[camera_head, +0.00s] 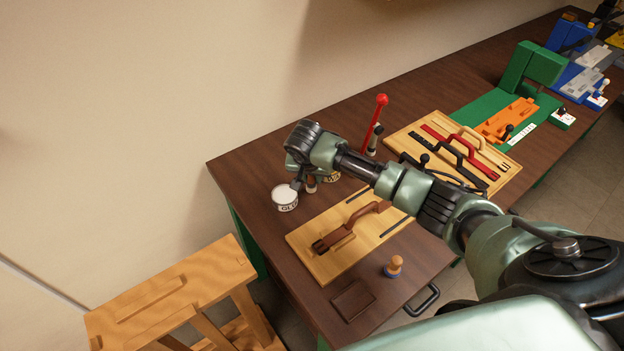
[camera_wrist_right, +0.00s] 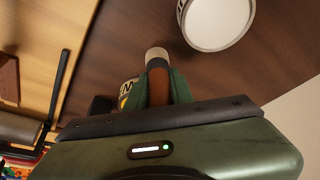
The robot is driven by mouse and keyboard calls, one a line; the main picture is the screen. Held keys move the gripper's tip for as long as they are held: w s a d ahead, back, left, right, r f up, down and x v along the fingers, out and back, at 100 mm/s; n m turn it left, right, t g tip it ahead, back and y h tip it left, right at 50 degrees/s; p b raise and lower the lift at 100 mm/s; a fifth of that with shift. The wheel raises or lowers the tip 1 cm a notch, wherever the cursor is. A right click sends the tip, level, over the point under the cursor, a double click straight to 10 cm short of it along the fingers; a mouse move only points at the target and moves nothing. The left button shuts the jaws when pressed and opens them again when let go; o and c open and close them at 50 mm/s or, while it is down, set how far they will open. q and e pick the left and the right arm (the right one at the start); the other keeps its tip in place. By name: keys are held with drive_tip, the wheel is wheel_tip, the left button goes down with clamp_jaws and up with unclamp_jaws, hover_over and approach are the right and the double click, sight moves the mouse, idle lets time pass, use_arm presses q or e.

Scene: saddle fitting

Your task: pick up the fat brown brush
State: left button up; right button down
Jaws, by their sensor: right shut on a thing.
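The fat brown brush (camera_wrist_right: 158,84) has a brown handle and a pale grey end, seen in the right wrist view. My right gripper (camera_wrist_right: 160,90) is shut on it, with a green finger on each side of the handle. In the head view the right gripper (camera_head: 300,183) is over the far left part of the bench, and a bit of the brush (camera_head: 311,184) shows below it. The rest of the brush is hidden. I cannot tell whether it touches the bench. My left gripper is not in view.
A white glue pot (camera_head: 285,198) stands close left of the gripper, and a second pot (camera_head: 331,177) is partly hidden behind it. A board with a brown-handled tool (camera_head: 334,238), a wooden stamp (camera_head: 394,265) and a red lever (camera_head: 374,122) are nearby on the bench.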

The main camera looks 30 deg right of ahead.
wheel_tip(320, 180, up, 19)
drive_tip(key=b, duration=0.3)
idle(1.6)
drive_tip(key=m+t+y+p, duration=0.1)
drive_tip(key=t+y+p, duration=0.35)
drive_tip(key=p, duration=0.85)
hover_over(284, 186)
drive_tip(key=s+d, duration=0.1)
drive_tip(key=s, duration=0.1)
wheel_tip(284, 186, down, 11)
drive_tip(key=g+y, duration=0.1)
drive_tip(key=g, duration=0.1)
drive_tip(key=f+b, duration=0.1)
drive_tip(key=f, duration=0.1)
drive_tip(key=f+b, duration=0.1)
drive_tip(key=shift+s+d+f+b, duration=0.15)
drive_tip(key=shift+s+f+b, duration=0.05)
drive_tip(key=shift+f+b, duration=0.55)
drive_tip(key=shift+b, duration=0.25)
drive_tip(key=shift+f, duration=0.7)
